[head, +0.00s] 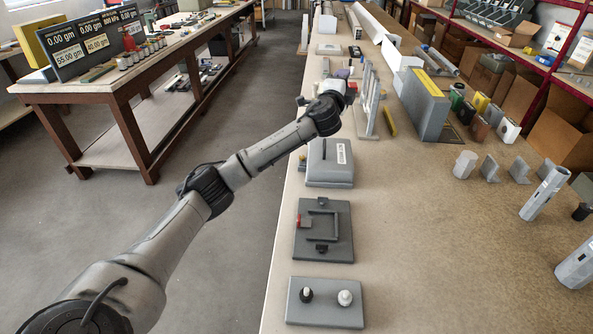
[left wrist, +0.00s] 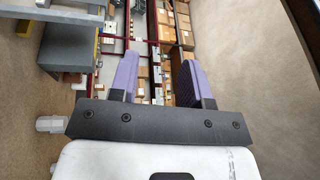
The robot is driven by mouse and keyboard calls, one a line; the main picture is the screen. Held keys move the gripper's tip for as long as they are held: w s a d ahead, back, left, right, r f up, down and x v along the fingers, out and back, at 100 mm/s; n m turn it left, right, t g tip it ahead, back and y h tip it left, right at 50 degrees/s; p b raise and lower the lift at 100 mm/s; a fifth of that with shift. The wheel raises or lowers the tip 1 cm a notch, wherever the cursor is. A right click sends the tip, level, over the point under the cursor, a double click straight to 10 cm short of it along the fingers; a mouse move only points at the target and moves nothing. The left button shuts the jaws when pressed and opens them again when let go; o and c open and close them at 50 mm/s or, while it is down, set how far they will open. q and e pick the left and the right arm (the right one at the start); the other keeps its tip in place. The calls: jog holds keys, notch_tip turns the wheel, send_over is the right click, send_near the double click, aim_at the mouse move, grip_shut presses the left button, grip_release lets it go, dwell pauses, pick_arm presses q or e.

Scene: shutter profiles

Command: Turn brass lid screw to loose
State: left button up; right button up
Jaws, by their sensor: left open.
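My left arm reaches in from the left in the head view, and its gripper (head: 344,76) is small and partly hidden by the wrist, above the far part of the long bench. In the left wrist view the two purple fingers of this gripper (left wrist: 160,62) stand well apart with nothing between them. A grey box (head: 330,172) with a dark handle and a white label sits on the bench nearer than the gripper. My right gripper is in neither view.
A grey plate with a dark bracket (head: 312,252) and a grey plate with two knobs (head: 325,316) lie at the near left of the bench. A tall grey and yellow block (head: 417,105) stands right of the gripper. The bench's near middle is clear.

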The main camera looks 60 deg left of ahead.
pick_arm(q)
jog(key=s+a+m+t+b, duration=0.2)
jog(key=a+m, duration=0.4)
jog(key=a, duration=0.5)
jog(key=s+a+f+m+h+b, duration=0.1)
jog(key=s+a+f+m+h, duration=0.4)
jog(key=a+m, duration=0.35)
jog(key=m+g+h, duration=0.9)
jog(key=m+h, duration=0.6)
jog(key=m, duration=0.5)
send_near(301, 156)
jog(key=shift+t, duration=0.3)
jog(key=b+x, duration=0.1)
jog(key=x, duration=0.5)
jog(key=shift+f, duration=0.25)
jog(key=shift+x, duration=1.05)
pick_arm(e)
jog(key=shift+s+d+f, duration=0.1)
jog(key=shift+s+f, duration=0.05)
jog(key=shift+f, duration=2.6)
pick_arm(q)
jog(key=shift+c, duration=0.2)
